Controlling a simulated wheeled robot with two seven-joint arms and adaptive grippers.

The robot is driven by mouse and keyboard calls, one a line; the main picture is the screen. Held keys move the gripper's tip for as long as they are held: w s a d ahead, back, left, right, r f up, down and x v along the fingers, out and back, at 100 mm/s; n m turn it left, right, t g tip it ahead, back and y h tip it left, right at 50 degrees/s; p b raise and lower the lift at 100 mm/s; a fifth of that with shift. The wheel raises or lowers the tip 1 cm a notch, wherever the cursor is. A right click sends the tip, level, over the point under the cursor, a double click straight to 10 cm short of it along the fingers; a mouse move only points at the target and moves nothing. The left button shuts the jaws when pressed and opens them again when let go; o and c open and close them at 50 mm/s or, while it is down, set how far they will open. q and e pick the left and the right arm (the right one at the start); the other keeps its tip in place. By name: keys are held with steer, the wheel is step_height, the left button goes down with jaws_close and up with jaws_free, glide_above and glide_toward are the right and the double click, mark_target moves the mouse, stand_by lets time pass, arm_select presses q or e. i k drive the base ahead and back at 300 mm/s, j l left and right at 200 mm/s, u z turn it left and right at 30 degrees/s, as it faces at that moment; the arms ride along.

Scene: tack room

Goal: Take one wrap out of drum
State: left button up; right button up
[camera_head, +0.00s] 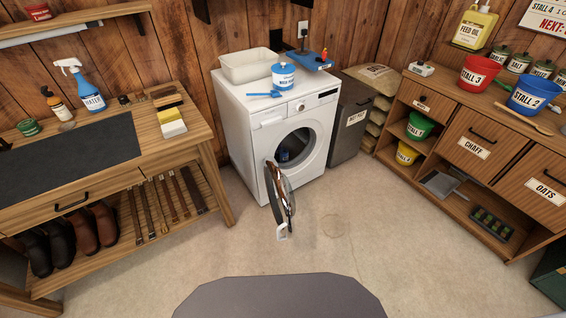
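The white washing machine (250,125) stands against the wooden back wall, a little left of the middle. Its round door (281,195) is swung open toward me and hangs at the left of the opening. The drum (297,145) is dark inside. A small dark-blue item (286,154) shows low in the drum, probably a wrap; I cannot tell how many are in there. Neither of my grippers is in view.
A blue-labelled tub (283,76), a cream basin (246,66) and a blue scoop (262,94) sit on the washer. A grey bin (349,125) stands close at its right. A workbench (190,125) is at left, a feed cabinet (446,120) at right. The floor in front (370,225) is clear.

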mark_target(284, 156)
steer(key=i+l+u, duration=0.15)
steer(key=i+l, duration=0.15)
steer(key=i+l+u, duration=0.1)
steer(key=i+l, duration=0.15)
steer(key=l, duration=0.25)
steer(key=i+l+u, duration=0.15)
steer(key=l, duration=0.3)
steer(key=i+l+u, duration=0.15)
steer(key=i+l, duration=0.15)
steer(key=l, duration=0.15)
steer(key=i+l+u, duration=0.1)
steer(key=l, duration=0.4)
steer(key=i+l+u, duration=0.15)
steer(key=l, duration=0.35)
steer(key=i+l+u, duration=0.1)
steer(key=i+l, duration=0.15)
steer(key=l, duration=0.3)
steer(key=i+l+u, duration=0.15)
steer(key=l, duration=0.35)
